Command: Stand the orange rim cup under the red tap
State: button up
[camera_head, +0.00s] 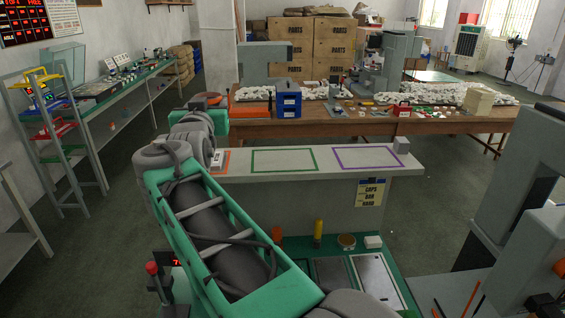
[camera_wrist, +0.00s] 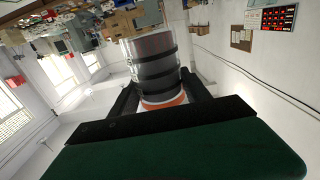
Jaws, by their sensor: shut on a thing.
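In the wrist view my gripper (camera_wrist: 158,92) is shut on the orange rim cup (camera_wrist: 153,62). The cup is grey and glossy with dark bands. Its orange rim (camera_wrist: 165,101) lies close to my palm, between the two black fingers. In the head view my arm reaches away to the left, and its green hand is near the far table's left end. A bit of orange shows above the hand there; I cannot tell if it is the rim. I cannot make out a red tap for sure in either view.
A grey counter (camera_head: 310,190) bears orange, green (camera_head: 284,160) and purple (camera_head: 366,157) outlines; the green and purple ones are empty. A long wooden table (camera_head: 340,130) behind holds a blue box (camera_head: 288,100) and clutter. A red knob (camera_head: 152,268) stands at lower left. Floor is free at left.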

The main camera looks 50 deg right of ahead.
jog(key=s+d+f+p, duration=0.3)
jog(key=d+f+p, duration=0.1)
jog(key=d, duration=0.6)
jog(key=d+f, duration=0.1)
jog(key=f, duration=0.1)
jog(key=d+f+p, duration=0.1)
jog(key=f, duration=0.2)
jog(key=d+f, duration=0.2)
jog(key=f, duration=0.1)
jog(key=shift+s+d+p, duration=0.1)
jog(key=shift+s+p, duration=0.25)
jog(key=shift+f, duration=0.25)
jog(key=shift+f+b, duration=0.2)
jog(key=shift+b, duration=0.15)
jog(key=o, duration=1.5)
jog(key=shift+r, duration=0.1)
jog(key=shift+c, duration=0.2)
